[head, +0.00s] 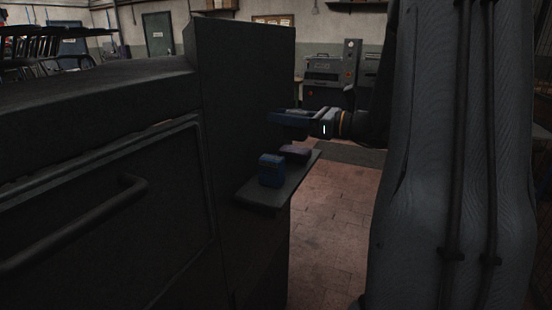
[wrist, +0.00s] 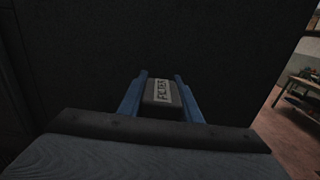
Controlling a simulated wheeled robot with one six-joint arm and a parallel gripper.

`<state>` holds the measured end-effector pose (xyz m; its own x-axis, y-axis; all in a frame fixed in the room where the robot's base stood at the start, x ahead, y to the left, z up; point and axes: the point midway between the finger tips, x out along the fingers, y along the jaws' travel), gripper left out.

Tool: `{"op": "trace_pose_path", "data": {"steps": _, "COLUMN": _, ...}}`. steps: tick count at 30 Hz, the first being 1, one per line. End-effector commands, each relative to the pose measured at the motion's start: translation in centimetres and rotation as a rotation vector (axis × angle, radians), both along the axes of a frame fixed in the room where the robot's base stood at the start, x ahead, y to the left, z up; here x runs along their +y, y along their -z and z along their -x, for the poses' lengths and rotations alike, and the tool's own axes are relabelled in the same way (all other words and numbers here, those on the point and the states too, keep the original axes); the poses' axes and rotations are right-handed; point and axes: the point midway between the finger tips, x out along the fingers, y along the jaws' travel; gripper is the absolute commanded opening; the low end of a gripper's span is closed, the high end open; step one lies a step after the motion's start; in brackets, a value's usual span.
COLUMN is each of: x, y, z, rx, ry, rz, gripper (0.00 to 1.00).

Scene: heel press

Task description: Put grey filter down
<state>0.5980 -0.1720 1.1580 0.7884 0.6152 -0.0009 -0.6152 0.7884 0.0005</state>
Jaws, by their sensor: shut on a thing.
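The grey filter (wrist: 160,93), a dark block with a pale label reading FILTER, is between the two blue fingers of my gripper (wrist: 160,78) in the wrist view. The gripper is shut on it. In the head view my gripper (head: 285,117) is held above a small dark shelf (head: 262,198), close to the tall dark panel. In that view the filter is too dark to make out clearly.
A blue block (head: 271,170) and a dark purplish item (head: 296,153) stand on the shelf below my gripper. The tall dark panel (head: 240,80) rises on the shelf's left side. Tiled floor (head: 335,220) lies open to the right.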

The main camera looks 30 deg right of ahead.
Motion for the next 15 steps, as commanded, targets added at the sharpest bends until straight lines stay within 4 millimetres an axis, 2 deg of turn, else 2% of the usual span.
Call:
{"op": "trace_pose_path", "data": {"steps": 6, "x": 0.3, "y": 3.7, "z": 0.0, "rx": 0.005, "ry": -0.005, "rz": -0.006, "gripper": 0.09}}
{"op": "trace_pose_path", "data": {"steps": 15, "x": 0.1, "y": 6.8, "z": 0.0, "rx": 0.004, "ry": -0.002, "rz": -0.004, "gripper": 0.09}}
